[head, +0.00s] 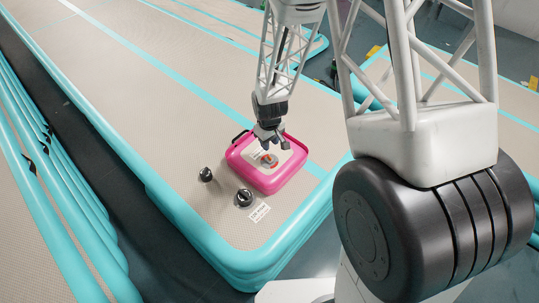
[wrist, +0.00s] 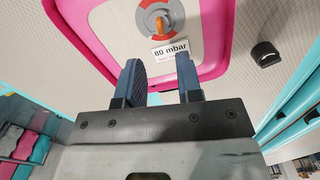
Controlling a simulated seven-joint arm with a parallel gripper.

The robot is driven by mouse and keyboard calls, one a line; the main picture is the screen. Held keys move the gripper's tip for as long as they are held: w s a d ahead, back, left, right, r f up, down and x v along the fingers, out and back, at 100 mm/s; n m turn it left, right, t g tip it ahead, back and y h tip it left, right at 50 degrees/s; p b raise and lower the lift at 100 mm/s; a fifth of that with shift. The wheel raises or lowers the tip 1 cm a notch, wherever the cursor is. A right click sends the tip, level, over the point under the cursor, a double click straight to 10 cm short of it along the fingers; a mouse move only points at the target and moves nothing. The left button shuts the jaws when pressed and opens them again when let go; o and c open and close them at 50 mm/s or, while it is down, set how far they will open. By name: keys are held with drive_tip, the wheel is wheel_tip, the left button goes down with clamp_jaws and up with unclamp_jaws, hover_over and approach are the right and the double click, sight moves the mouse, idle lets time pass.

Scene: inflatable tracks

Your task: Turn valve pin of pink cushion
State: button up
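The pink cushion (head: 266,182) lies on the beige inflatable track, with a beige top panel and a black handle at its back left edge. Its pink rim (wrist: 219,50) also shows in the wrist view. The orange valve pin (wrist: 162,24) sits in a grey ring on the panel, above a white "80 mbar" label (wrist: 170,53). My gripper (head: 269,141) is over the cushion, partly hiding the panel in the head view. In the wrist view my gripper (wrist: 161,68) has its two blue-grey fingers apart with nothing between them. The pin is beyond the fingertips, apart from them.
Two dark valve fittings, a smaller one (head: 205,174) and a larger one (head: 244,197), stand on the track left of and in front of the cushion. A white label (head: 260,212) lies beside the larger one. The teal track edge (head: 170,205) borders the surface. Track further left is clear.

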sight(270, 157)
drive_tip(key=shift+f, duration=0.1)
drive_tip(key=shift+f, duration=3.8)
clamp_jaws()
